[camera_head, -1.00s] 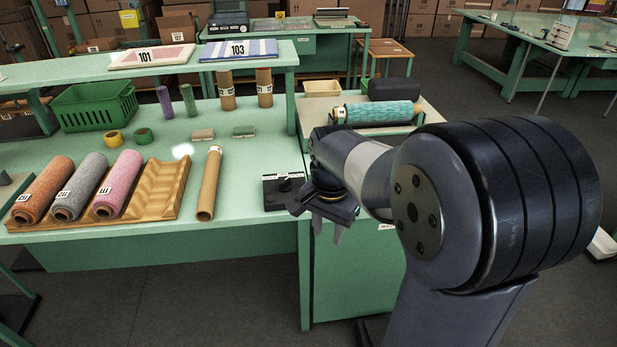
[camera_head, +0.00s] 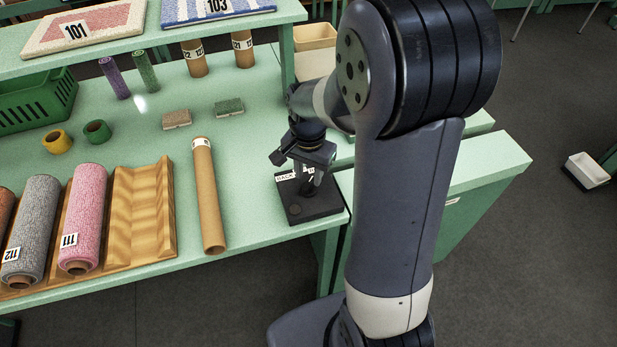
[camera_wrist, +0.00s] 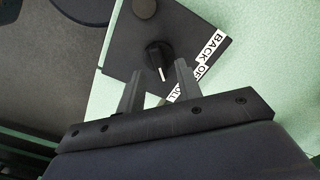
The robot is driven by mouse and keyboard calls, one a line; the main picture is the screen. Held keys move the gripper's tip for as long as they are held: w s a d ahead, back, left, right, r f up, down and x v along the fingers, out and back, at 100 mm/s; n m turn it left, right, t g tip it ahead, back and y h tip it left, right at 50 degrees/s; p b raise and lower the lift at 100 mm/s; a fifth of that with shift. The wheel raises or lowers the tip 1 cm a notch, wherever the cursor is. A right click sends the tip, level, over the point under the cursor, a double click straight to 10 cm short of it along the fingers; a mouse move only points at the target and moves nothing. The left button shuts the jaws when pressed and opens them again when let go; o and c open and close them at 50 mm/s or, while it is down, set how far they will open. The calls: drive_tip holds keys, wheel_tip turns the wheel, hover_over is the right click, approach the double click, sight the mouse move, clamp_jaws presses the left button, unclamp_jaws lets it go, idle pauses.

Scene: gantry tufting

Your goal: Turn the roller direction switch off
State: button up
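The roller direction switch is a black rotary knob (camera_wrist: 157,58) with a white pointer line. It sits on a flat black box (camera_head: 318,207) near the table's front right corner. A white label strip (camera_wrist: 208,62) reads BACK, OFF and a partly hidden word starting like ROLL. In the wrist view the pointer aims down toward the lower part of the strip; which word it marks is unclear. My gripper (camera_wrist: 158,82) is open and empty, its fingertips just short of the knob on either side. In the head view my gripper (camera_head: 309,178) hides much of the knob.
A round black button (camera_head: 295,209) is on the same box. A cardboard tube (camera_head: 208,200) lies to the left, beside a wooden rack (camera_head: 148,215) with yarn rolls. A raised shelf (camera_head: 160,38) stands behind. Bare tabletop (camera_head: 250,150) lies between tube and box.

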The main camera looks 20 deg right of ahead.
sight(309, 186)
drive_tip(key=shift+f, duration=1.4)
drive_tip(key=shift+c, duration=0.2)
clamp_jaws()
